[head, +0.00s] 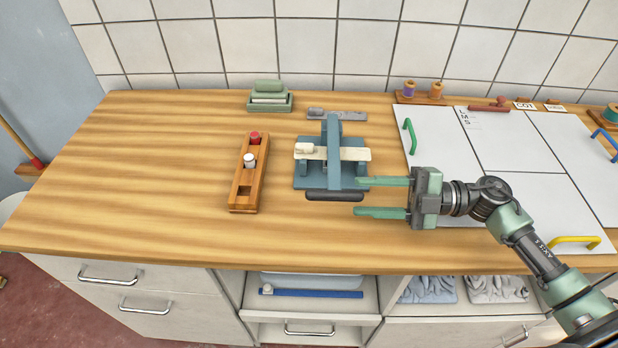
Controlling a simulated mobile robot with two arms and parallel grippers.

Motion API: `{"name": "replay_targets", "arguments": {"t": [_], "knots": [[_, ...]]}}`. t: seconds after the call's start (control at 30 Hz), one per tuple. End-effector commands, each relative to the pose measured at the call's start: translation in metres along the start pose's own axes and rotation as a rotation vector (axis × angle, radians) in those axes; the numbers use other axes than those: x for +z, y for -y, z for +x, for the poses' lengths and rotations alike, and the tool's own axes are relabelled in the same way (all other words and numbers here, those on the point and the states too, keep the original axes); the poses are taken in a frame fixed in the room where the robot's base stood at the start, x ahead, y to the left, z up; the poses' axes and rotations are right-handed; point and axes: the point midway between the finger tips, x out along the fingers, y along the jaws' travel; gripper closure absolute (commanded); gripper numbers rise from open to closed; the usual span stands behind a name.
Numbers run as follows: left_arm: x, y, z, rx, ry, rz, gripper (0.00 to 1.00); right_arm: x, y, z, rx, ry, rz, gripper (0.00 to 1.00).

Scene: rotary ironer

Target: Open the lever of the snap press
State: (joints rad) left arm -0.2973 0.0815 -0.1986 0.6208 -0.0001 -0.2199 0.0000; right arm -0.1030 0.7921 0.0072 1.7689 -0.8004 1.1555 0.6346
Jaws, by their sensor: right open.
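The snap press (302,182) is a blue device standing on the wooden worktop. Its lever (333,135) is a blue arm running toward the front, with a dark crosswise handle (334,196) low at the front edge of the press. A cream strip (354,154) lies across the press under the lever, with a pale piece on its left end. My right gripper (357,197) comes in from the right with two green fingers apart. The handle's right end appears between the fingertips; I cannot tell whether they touch it. My left gripper is not in view.
A wooden holder (238,196) with red and white pegs stands left of the press. A green tray (271,101) and a grey flat piece (345,114) lie behind. White panels (545,150) with coloured handles are at right. The left worktop (140,170) is clear.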

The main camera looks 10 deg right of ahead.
Motion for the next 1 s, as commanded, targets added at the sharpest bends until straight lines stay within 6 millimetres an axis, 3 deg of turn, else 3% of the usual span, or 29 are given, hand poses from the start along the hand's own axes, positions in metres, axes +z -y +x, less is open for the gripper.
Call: {"name": "replay_targets", "arguments": {"t": [0.17, 0.6, 0.97, 1.0], "knots": [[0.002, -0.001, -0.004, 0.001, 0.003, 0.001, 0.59, -0.001, -0.002, 0.010, 0.001, -0.002, -0.001, 0.59], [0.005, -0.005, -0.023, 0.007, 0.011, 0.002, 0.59, -0.001, -0.002, 0.072, 0.002, -0.001, -0.001, 0.59], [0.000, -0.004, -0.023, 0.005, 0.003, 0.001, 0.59, 0.000, 0.000, 0.078, 0.000, 0.000, 0.000, 0.59], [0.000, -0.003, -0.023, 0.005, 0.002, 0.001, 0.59, 0.000, 0.000, 0.078, 0.000, 0.000, 0.000, 0.70]]}}
